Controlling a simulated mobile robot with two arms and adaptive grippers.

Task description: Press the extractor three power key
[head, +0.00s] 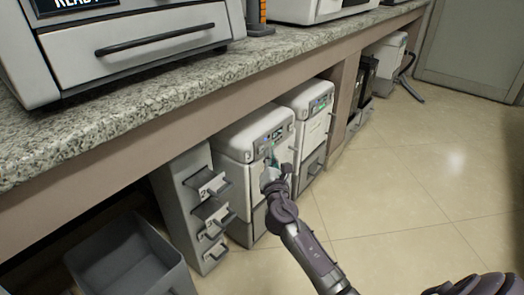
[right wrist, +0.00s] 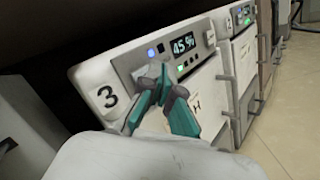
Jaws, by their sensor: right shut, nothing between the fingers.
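Extractor three (right wrist: 92,72) is a white unit with a "3" label at its upper left in the right wrist view. Its grey panel holds a display reading 45 % (right wrist: 183,45), a blue-lit round key (right wrist: 151,53), a small dark key beside it and green lights. The same unit stands under the counter in the head view (head: 240,142). My right gripper (right wrist: 159,72), with teal fingers, is shut and empty. Its tips are in front of the panel, just below the blue key; I cannot tell whether they touch. It also shows in the head view (head: 272,163). My left gripper is not in view.
A similar white unit (head: 308,97) stands to the right. A grey rack with several handles (head: 182,190) and an open grey bin (head: 135,258) are to the left. The granite counter (head: 180,92) overhangs the units. The tiled floor (head: 420,180) at right is clear.

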